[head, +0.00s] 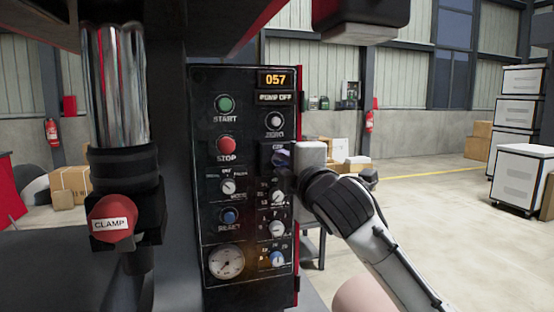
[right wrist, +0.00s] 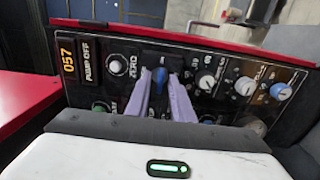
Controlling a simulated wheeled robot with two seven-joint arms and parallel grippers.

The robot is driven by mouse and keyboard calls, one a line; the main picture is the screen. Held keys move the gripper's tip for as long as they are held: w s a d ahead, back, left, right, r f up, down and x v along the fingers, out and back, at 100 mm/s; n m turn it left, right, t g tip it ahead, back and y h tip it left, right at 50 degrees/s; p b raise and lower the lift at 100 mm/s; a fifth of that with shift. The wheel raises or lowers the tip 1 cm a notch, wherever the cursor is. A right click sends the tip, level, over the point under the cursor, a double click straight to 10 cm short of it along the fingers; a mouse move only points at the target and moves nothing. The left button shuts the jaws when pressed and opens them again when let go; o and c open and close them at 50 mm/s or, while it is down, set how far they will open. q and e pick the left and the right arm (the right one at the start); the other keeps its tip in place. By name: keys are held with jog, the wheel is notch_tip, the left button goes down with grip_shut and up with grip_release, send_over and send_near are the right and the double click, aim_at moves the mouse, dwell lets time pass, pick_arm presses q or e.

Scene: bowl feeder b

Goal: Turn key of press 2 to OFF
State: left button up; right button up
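The press control panel (head: 245,88) faces me in the head view, with a display reading 057 and a "PUMP OFF" plate. My left gripper is not in view.
Close below the switch are several small knobs (head: 277,197). The green START button (head: 225,104), red STOP button (head: 226,145) and a gauge (head: 226,262) are at left. A red CLAMP button (head: 112,218) stands left of the panel. Open floor lies right.

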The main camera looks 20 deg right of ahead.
grip_shut()
